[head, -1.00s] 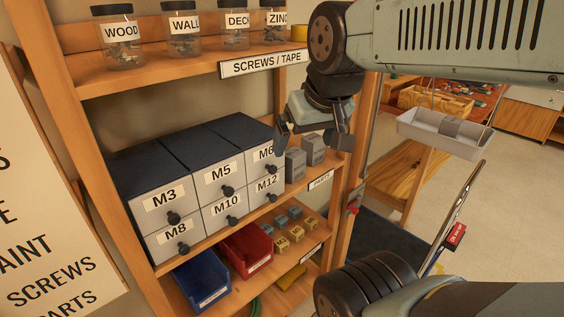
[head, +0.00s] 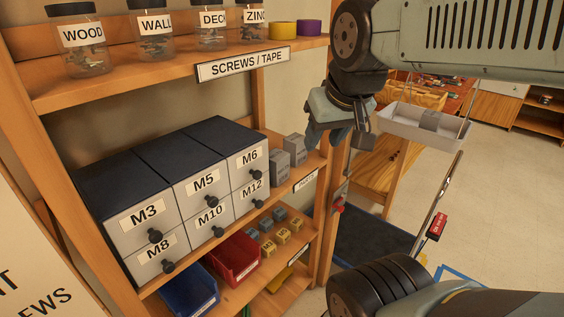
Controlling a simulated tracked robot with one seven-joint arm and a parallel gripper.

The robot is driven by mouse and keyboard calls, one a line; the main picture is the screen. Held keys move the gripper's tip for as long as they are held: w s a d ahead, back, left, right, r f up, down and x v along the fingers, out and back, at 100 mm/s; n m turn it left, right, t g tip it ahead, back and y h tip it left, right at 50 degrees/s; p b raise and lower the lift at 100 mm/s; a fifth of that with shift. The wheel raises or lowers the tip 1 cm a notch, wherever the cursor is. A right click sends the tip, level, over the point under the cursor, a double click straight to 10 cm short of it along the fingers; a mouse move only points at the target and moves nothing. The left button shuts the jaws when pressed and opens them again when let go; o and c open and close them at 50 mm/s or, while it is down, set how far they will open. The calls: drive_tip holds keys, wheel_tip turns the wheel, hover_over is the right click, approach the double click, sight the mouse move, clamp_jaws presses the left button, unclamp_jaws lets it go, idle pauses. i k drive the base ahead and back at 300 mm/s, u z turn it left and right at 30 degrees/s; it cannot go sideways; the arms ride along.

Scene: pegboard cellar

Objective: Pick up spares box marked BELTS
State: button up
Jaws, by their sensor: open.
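Two small grey boxes stand on the middle shelf, right of the drawer cabinet: a nearer one (head: 278,166) and a farther one (head: 295,149). Their markings are too small to read, so I cannot tell whether either says BELTS. My gripper (head: 337,138) hangs to the right of these boxes, near the shelf's right post, apart from them. It is open and I see nothing between its fingers. A grey block (head: 431,121) lies in a pale tray (head: 455,133) to the right; no marking on it can be read.
A drawer cabinet (head: 170,170) marked M3 to M12 fills the middle shelf's left. Labelled jars (head: 145,38) stand above. Below are a blue bin (head: 188,292), a red bin (head: 233,258) and several small yellow and grey blocks (head: 268,246). Open floor lies at right.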

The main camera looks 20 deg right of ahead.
sight(278, 160)
drive_tip(key=z, duration=0.05)
drive_tip(key=k, duration=1.75)
drive_tip(key=u, duration=0.4)
drive_tip(key=i, duration=1.5)
drive_tip(key=z, duration=0.05)
